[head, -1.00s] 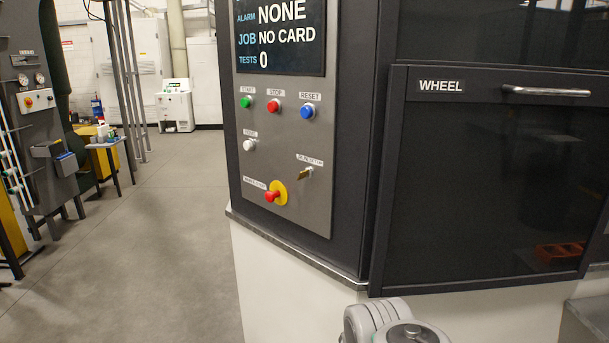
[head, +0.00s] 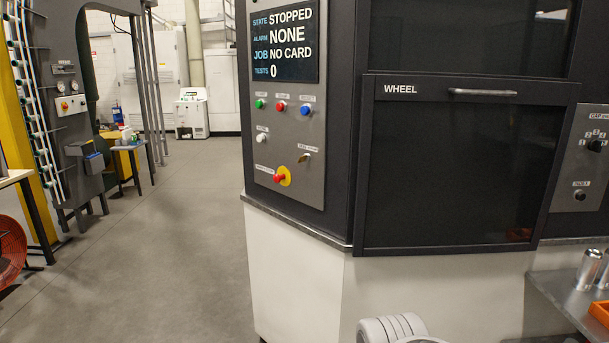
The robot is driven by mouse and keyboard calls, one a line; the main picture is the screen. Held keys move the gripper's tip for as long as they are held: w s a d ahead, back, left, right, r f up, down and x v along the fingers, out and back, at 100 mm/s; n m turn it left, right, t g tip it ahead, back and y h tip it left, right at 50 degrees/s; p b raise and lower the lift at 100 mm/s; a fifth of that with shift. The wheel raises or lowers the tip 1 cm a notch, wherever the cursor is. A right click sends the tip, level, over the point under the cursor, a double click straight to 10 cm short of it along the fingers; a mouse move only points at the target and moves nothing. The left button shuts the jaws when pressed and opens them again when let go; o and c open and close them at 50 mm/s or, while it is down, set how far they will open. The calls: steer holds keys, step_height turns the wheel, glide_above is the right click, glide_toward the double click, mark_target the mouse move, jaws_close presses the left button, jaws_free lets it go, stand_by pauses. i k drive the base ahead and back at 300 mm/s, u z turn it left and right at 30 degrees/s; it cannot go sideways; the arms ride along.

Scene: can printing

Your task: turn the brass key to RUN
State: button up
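The brass key (head: 303,158) sits in its switch at the lower right of the grey control panel (head: 315,190), on the front of the dark machine. A small label is above the key, too small to read clearly now. The display (head: 284,42) above reads STATE STOPPED, ALARM NONE, JOB NO CARD, TESTS 0. My gripper is not in view. Only a rounded grey part of my own arm (head: 393,328) shows at the bottom edge, well below the panel and apart from the key.
Near the key are a yellow-based red emergency button (head: 284,177), green (head: 260,104), red (head: 281,106), blue (head: 306,111) and white (head: 262,138) buttons. The WHEEL door (head: 450,165) is shut at right. A shelf (head: 566,295) holds cans and an orange tray. Open floor (head: 190,240) lies left.

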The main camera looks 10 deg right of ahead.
mark_target(306, 157)
steer(key=z, duration=0.45)
steer(key=k, duration=0.2)
steer(key=u, duration=1.85)
steer(key=i, duration=1.5)
steer(key=z, duration=0.55)
